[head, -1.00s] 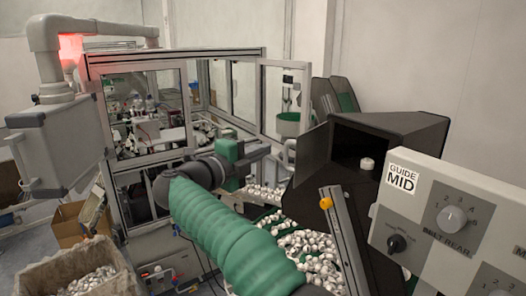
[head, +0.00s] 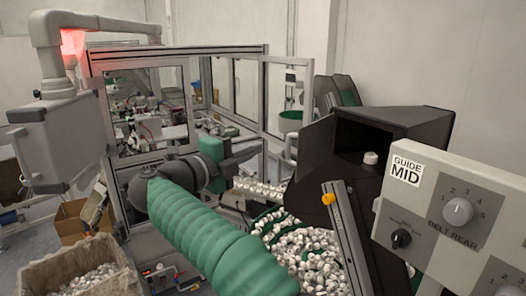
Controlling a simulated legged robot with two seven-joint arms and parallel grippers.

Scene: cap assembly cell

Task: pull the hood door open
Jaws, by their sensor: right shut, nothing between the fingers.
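The hood is a metal-framed enclosure with clear panels (head: 180,52) at centre left in the head view. A framed clear panel (head: 274,98) stands at its right end. It looks like the hood door, but I cannot tell how far it is open. My right gripper (head: 250,153) is shut and empty, in front of the enclosure and below that panel. Contact with the frame cannot be made out. My green-sleeved right arm covers the lower part of the enclosure. My left gripper is out of view.
A black hopper (head: 405,122) and a control panel (head: 420,215) stand on the right. A bin of small white caps (head: 315,255) lies right of my arm. A grey box on a pipe (head: 55,145) hangs at left, above a cardboard bin (head: 50,272).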

